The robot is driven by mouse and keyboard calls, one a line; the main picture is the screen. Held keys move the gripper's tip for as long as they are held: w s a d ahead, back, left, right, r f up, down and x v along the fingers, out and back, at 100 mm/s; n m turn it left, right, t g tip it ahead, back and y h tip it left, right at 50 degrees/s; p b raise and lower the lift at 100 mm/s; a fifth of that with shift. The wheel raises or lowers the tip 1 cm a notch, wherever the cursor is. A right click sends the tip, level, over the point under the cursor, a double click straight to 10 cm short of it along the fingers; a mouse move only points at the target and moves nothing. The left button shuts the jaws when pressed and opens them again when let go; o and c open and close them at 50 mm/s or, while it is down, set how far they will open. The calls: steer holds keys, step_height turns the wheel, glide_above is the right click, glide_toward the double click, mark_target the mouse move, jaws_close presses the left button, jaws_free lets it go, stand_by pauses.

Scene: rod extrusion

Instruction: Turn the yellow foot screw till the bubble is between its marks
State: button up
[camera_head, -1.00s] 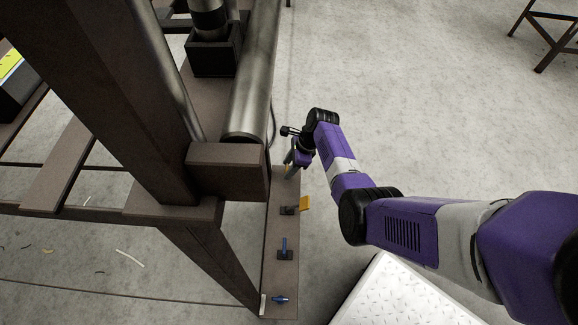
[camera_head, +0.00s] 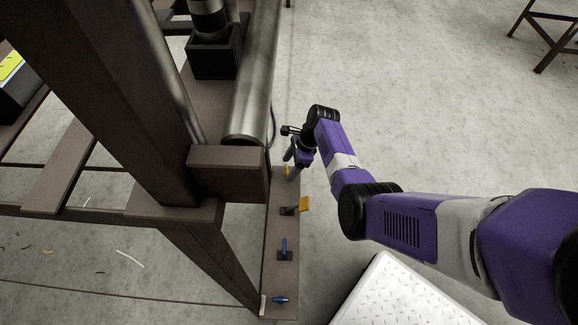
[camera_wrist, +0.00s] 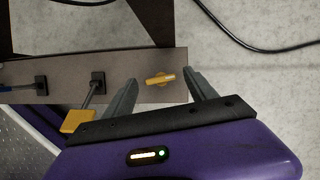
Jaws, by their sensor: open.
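The yellow foot screw (camera_wrist: 160,78) shows in the wrist view as a small yellow wing-shaped head near the end of a brown plate (camera_wrist: 142,94). My gripper (camera_wrist: 164,77) is open, with one finger on each side of the screw and gaps between the fingers and the yellow head. I cannot tell how far the fingertips are above the plate. In the head view my gripper (camera_head: 291,172) is at the far end of the plate and largely covers the screw, with only a bit of yellow showing. No bubble or marks can be made out.
A yellow paddle lever (camera_head: 304,204), a blue lever (camera_head: 284,250) and a blue screw (camera_head: 280,299) sit along the same plate. The brown frame post (camera_head: 130,90) and steel tube (camera_head: 252,85) stand left of my gripper. Open concrete floor (camera_head: 420,80) lies to the right.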

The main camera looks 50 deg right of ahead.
steer(key=p+v, duration=0.3)
steer(key=v, duration=0.4)
steer(key=shift+d, duration=0.1)
stand_by(0.4)
